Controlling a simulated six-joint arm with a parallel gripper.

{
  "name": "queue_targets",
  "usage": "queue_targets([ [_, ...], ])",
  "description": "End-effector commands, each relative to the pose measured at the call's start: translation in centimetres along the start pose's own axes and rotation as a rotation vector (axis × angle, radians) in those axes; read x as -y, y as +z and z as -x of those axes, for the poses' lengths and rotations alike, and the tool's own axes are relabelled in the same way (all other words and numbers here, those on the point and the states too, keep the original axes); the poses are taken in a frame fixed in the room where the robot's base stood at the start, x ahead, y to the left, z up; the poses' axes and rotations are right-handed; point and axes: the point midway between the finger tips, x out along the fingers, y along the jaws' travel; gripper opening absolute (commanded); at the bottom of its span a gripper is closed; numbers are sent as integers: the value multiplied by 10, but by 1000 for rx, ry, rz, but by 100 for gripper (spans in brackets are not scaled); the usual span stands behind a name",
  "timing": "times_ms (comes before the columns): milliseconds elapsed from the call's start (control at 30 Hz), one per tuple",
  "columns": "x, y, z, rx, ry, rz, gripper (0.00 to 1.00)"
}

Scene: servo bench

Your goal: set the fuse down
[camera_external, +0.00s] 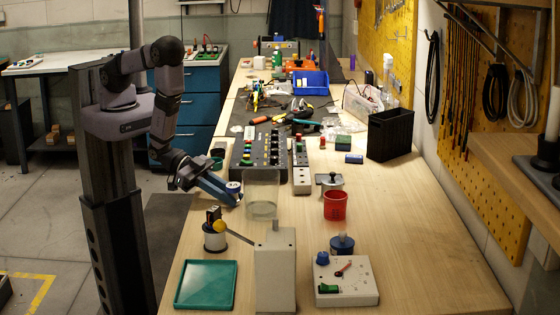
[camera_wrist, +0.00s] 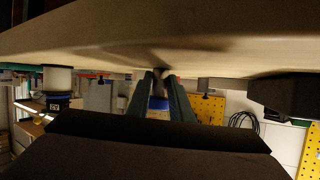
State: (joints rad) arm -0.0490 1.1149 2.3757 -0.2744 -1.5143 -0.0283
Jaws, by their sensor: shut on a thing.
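My gripper (camera_external: 234,200) reaches low over the left edge of the bench, its long blue-grey fingers slanting down to the right. In the wrist view my gripper (camera_wrist: 161,76) is shut, the two fingers close together at their tips. The fuse (camera_wrist: 159,72) seems to be the small thing between the tips; it is mostly hidden and its shape cannot be made out. In the external view I cannot pick it out from the fingers. A round blue and white thing (camera_external: 233,186) shows right by the fingers; I cannot tell whether it touches them.
A clear beaker (camera_external: 262,194) stands just right of the fingertips. A red cup (camera_external: 335,206) stands further right. The right front of the bench is clear.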

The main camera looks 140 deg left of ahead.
Motion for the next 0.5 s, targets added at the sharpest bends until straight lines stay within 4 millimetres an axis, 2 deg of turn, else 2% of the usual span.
queue_targets([
  [267, 0, -8, 2, -2, 0, 1, 0],
  [500, 2, -28, 10, -5, 0, 2, 0],
])
